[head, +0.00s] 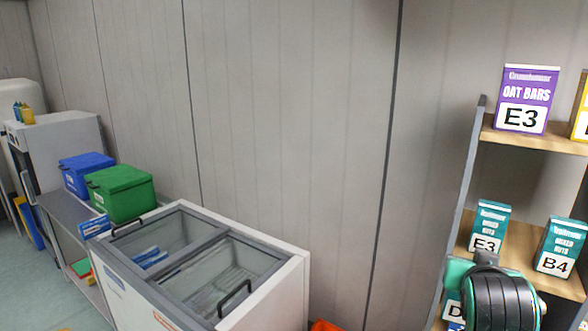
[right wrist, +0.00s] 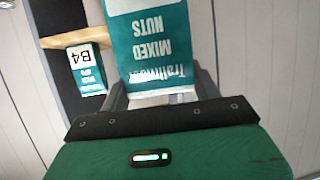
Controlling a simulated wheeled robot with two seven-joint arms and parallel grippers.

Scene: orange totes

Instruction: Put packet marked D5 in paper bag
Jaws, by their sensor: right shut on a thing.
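In the right wrist view my right gripper (right wrist: 162,88) is shut on a teal and white packet (right wrist: 155,48) with "MIXED NUTS" upside down on it. Its code is cut off by the frame's top edge, so I cannot read it there. In the head view my right arm's black and green wrist (head: 503,302) is in front of the shelf at lower right and hides the gripper. A white label starting with "D" (head: 454,309) shows just left of it; I cannot tell if it is on the held packet. My left gripper and the paper bag are not in view.
Teal packets E3 (head: 489,228) and B4 (head: 560,248) stand on the middle shelf. A purple E3 box (head: 526,100) is on the upper shelf (head: 500,136). A chest freezer (head: 295,268) stands left. An orange edge (head: 325,326) shows at the bottom.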

